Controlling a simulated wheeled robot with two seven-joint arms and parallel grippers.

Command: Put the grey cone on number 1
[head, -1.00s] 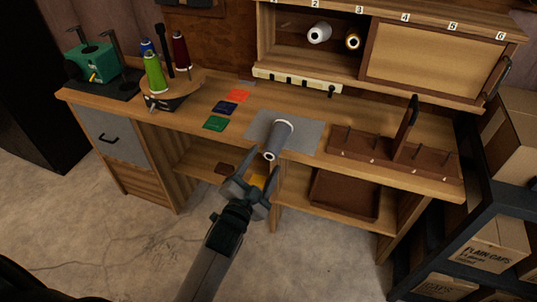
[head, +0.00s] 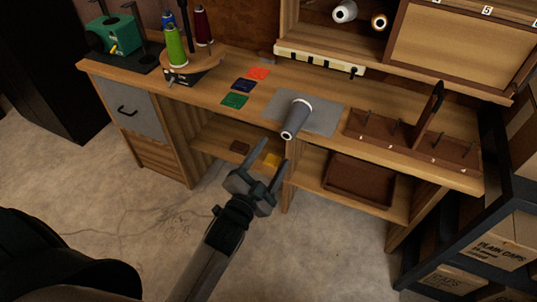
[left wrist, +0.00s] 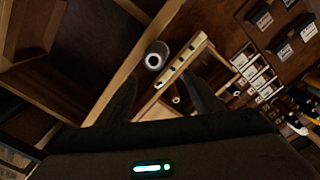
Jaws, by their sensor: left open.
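The grey cone (head: 296,120) lies on its side on a grey mat (head: 328,121) on the workbench. Its narrower end points toward me, over the bench's front edge. A pale cone end (left wrist: 156,55), which looks like the same cone, shows beyond the fingers in the left wrist view. My left gripper (head: 272,152) is open and empty, just in front of and below the cone's near end, apart from it. A brown peg rack (head: 408,141) stands right of the mat with several upright pegs and a divider; its small labels are too small to read. My right gripper is not in view.
A green machine (head: 112,36) and a round stand (head: 190,72) with green, blue and dark red cones are at the left. Coloured cards (head: 244,85) lie between. Boxes (head: 503,244) stand at right.

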